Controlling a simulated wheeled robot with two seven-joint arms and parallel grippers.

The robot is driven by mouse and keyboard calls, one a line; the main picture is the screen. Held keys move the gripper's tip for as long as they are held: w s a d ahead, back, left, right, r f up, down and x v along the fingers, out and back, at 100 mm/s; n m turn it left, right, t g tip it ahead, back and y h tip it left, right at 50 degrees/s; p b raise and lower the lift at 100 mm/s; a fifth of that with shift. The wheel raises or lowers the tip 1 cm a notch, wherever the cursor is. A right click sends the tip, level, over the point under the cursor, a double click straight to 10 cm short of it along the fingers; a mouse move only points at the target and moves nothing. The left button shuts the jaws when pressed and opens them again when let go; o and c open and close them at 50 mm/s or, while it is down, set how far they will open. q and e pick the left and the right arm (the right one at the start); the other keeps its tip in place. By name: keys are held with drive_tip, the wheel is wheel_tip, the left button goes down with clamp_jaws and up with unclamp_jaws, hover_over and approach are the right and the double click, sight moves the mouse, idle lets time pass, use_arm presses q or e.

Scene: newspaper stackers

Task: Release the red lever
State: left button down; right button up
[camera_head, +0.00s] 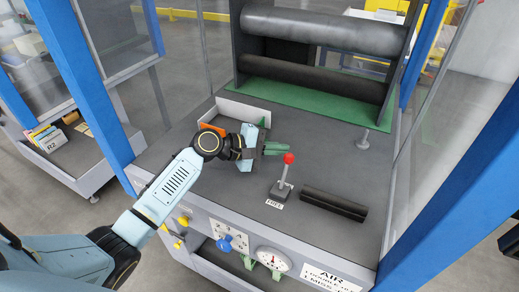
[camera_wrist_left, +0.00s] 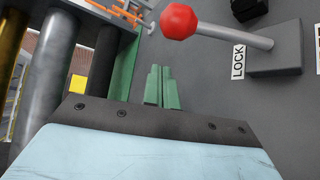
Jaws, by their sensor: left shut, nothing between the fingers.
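The red lever (camera_head: 288,160) has a red ball knob on a grey rod and stands nearly upright on a dark base on the machine's table, behind a "FREE" label. In the left wrist view its red knob (camera_wrist_left: 180,22) is at the top, with the rod running right to the base beside a "LOCK" label (camera_wrist_left: 238,62). My left gripper (camera_head: 284,149) has green fingers that are shut and empty. The fingertips are close beside the knob, on its left in the head view. In the left wrist view the fingers (camera_wrist_left: 162,88) show a small gap from the knob.
Dark rollers (camera_head: 322,31) stand at the back above a green strip (camera_head: 310,98). A dark ridged block (camera_head: 335,203) lies right of the lever. A white-walled tray (camera_head: 232,107) is behind my left wrist. Blue posts (camera_head: 465,195) flank the table. A gauge (camera_head: 273,260) is on the front panel.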

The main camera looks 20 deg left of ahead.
sight(285, 172)
use_arm(q)
drive_tip(key=shift+s+d+r, duration=0.15)
drive_tip(key=shift+s+r, duration=0.15)
drive_tip(key=shift+s, duration=0.3)
drive_tip(key=shift+s+d+r, duration=0.15)
drive_tip(key=shift+s+r, duration=0.1)
drive_tip(key=shift+s, duration=0.3)
drive_tip(key=shift+s+d+r+p, duration=0.2)
drive_tip(key=shift+s+d+p, duration=0.1)
drive_tip(key=shift+s, duration=0.15)
use_arm(e)
drive_tip(key=shift+s+r, duration=0.15)
drive_tip(key=shift+s, duration=0.75)
use_arm(q)
drive_tip(key=shift+s, duration=0.1)
drive_tip(key=shift+s+r+t+b, duration=0.1)
drive_tip(key=shift+t+b, duration=0.2)
use_arm(e)
drive_tip(key=shift+w+a, duration=0.25)
drive_tip(key=shift+w, duration=0.5)
